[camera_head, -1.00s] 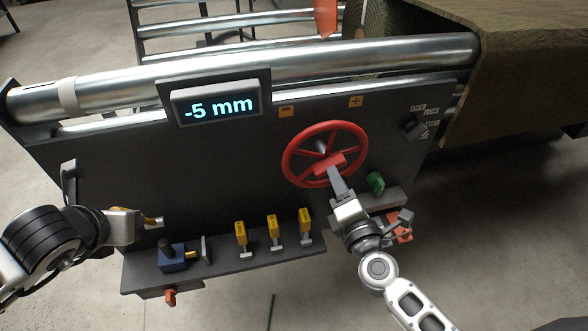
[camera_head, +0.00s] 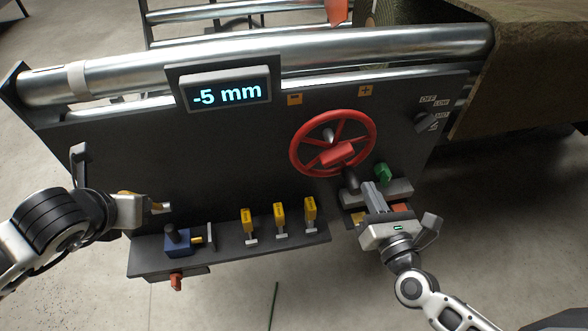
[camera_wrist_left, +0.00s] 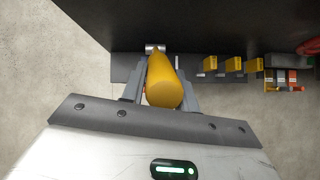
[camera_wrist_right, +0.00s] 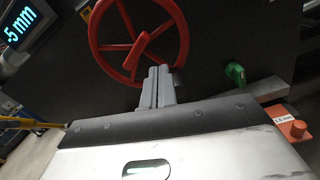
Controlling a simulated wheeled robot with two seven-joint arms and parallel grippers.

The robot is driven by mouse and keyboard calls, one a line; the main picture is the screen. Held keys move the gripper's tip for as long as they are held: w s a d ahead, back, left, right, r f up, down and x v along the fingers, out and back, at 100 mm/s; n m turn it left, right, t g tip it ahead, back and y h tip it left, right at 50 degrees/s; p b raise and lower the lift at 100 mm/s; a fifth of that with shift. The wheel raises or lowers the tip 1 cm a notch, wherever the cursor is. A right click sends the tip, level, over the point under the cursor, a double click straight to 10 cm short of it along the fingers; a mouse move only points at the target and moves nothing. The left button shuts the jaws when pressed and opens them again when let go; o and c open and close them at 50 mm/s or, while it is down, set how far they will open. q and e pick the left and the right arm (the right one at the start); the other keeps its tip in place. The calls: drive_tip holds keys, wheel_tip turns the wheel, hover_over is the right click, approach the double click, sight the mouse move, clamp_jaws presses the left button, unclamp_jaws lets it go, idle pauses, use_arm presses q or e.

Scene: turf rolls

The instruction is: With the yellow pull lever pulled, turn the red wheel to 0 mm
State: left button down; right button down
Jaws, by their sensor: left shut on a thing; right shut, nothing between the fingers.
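The red wheel (camera_head: 333,143) is on the dark panel, and the display (camera_head: 226,92) reads -5 mm. In the right wrist view the wheel (camera_wrist_right: 138,40) stands just beyond my right gripper (camera_wrist_right: 158,72), whose fingers are closed together and empty. In the head view my right gripper (camera_head: 371,188) is below the wheel's lower right, apart from its rim as far as I can tell. My left gripper (camera_wrist_left: 157,75) is shut on the yellow pull lever (camera_wrist_left: 164,85) at the panel's left side.
Several yellow levers (camera_head: 279,217) stand along the lower ledge (camera_head: 230,258), beside a blue block (camera_head: 178,240). A green knob (camera_head: 382,172) sits right of the wheel. A minus label (camera_head: 294,99) and plus label (camera_head: 365,91) are above it. A selector (camera_head: 427,121) is at far right.

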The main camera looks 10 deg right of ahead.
drive_tip(key=s+d+f+n+g+y, duration=0.15)
drive_tip(key=d+n, duration=0.35)
drive_tip(key=n, duration=0.8)
drive_tip(key=d+f+n+y, duration=0.2)
drive_tip(key=d+n, duration=0.3)
drive_tip(key=n, duration=0.8)
drive_tip(key=w+a+f, duration=0.1)
drive_tip(key=w+a, duration=0.5)
drive_tip(key=w, duration=0.3)
drive_tip(key=shift+w+a+f, duration=0.2)
drive_tip(key=shift+a+f, duration=0.15)
drive_tip(key=shift+a+f+m, duration=0.25)
drive_tip(key=shift+m, duration=0.05)
drive_tip(key=shift+a+f, duration=0.2)
